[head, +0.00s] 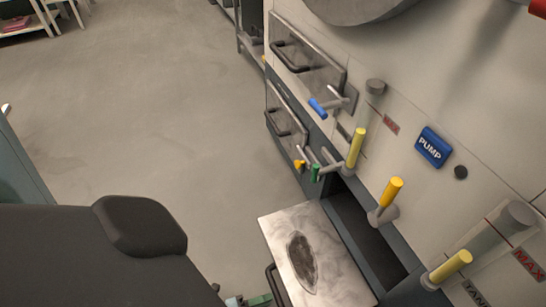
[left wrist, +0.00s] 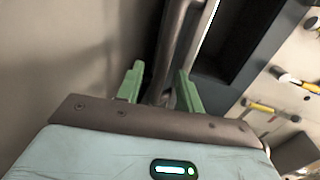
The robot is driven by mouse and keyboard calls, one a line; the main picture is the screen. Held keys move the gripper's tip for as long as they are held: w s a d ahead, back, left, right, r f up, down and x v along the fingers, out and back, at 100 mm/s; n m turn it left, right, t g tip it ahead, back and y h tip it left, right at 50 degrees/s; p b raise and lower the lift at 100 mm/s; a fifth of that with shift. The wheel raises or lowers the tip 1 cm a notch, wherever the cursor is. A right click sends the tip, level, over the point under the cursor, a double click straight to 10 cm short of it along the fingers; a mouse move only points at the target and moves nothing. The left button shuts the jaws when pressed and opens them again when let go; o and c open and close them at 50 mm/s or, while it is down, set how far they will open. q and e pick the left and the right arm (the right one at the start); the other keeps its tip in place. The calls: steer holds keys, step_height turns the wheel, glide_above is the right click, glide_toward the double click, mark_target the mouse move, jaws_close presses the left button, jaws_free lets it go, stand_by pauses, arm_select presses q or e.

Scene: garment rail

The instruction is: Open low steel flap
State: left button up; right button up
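The low steel flap (head: 303,262) is swung down and out from the machine front, with its scuffed inner face up and a dark opening (head: 365,232) behind it. Its dark bar handle (head: 274,284) shows at the flap's outer edge. My left gripper (head: 256,299) is at the bottom of the head view beside this handle, mostly cut off. In the left wrist view its green fingers (left wrist: 160,84) stand apart on either side of the dark handle bar (left wrist: 172,50). I cannot tell whether they touch it. My right gripper is not in view.
Two closed steel flaps with dark handles, an upper one (head: 305,62) and a middle one (head: 286,125), are farther along the machine front. Yellow, blue and green levers jut out near the opening, including a yellow one (head: 390,193). The grey floor (head: 160,110) at left is clear.

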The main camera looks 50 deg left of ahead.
arm_select(q)
steer(key=shift+v, duration=1.3)
